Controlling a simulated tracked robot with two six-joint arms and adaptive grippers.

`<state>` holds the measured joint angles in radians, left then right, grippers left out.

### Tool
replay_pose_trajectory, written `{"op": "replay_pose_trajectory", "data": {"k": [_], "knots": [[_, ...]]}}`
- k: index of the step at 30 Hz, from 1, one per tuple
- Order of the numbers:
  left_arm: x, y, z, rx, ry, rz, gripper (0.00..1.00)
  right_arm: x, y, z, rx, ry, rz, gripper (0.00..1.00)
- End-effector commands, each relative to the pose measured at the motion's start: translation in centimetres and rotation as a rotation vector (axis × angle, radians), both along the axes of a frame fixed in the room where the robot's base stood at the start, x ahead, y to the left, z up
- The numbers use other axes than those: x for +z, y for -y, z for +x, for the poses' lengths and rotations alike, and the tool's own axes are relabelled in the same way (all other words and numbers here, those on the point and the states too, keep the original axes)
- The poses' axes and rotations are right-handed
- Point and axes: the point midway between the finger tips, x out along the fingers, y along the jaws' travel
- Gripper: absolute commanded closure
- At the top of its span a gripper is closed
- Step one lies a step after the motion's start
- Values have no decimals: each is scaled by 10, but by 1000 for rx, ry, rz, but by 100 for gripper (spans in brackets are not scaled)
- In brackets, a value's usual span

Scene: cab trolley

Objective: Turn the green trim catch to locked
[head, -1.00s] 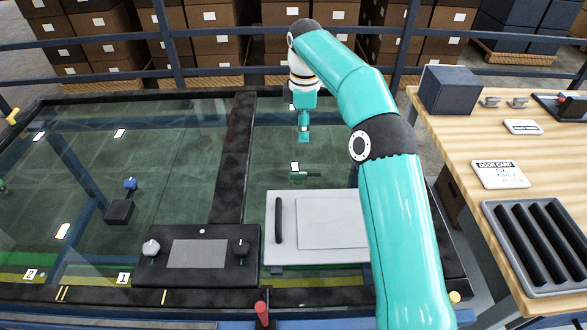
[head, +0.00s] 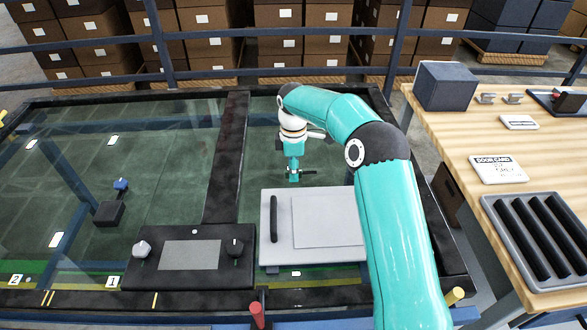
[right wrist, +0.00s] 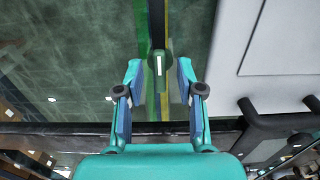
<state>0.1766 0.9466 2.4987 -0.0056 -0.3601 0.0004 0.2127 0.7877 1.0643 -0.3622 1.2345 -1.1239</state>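The green trim catch (right wrist: 159,68), with a white stripe, lies between the two fingers of my right gripper (right wrist: 158,76) in the right wrist view. The fingers are apart, one on each side of it, with visible gaps. Its stripe runs up and down in that picture. In the head view my right gripper (head: 294,177) points down over the catch and mostly hides it; a dark part of the catch (head: 309,172) shows to the right. I cannot tell the catch's lock state. My left gripper is not in view.
A pale grey panel (head: 280,252) with a dark bar handle (head: 274,218) lies just in front of the catch. A black control box (head: 218,278) with knobs stands to its left. A wooden bench (head: 450,135) stands at the right, with a tray (head: 545,277).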

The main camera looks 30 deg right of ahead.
Motion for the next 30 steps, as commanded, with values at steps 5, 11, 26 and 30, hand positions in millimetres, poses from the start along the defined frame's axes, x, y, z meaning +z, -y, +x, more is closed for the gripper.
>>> {"op": "replay_pose_trajectory", "data": {"k": [5,11,26,30], "knots": [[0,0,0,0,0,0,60,0,0,0,0,0,0,62],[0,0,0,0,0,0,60,0,0,0,0,0,0,89],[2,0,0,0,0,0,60,1,0,0,-30,1,-1,100],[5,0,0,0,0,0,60,1,1,0,-84,2,-1,100]]}}
